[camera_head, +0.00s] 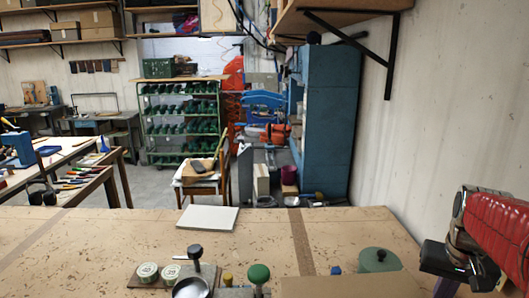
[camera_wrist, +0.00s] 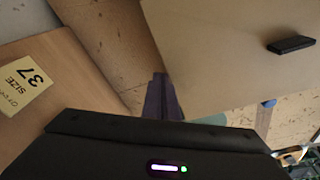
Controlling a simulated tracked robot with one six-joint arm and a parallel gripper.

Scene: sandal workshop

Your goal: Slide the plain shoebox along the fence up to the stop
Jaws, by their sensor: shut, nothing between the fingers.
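The plain shoebox (camera_wrist: 220,50) is a large tan box without a label, filling the upper right of the wrist view, with a small black block (camera_wrist: 290,44) on it. A tan cardboard top (camera_head: 350,288) at the bottom edge of the head view appears to be the same box, mostly cut off. My gripper (camera_wrist: 160,82) is shut and empty, its purple fingers beside the plain box's near corner; I cannot tell if they touch it. In the head view my gripper (camera_head: 446,286) is at the lower right. I cannot make out the fence or the stop.
A brown box (camera_wrist: 60,70) with a yellow "SIZE 37" label lies left in the wrist view.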

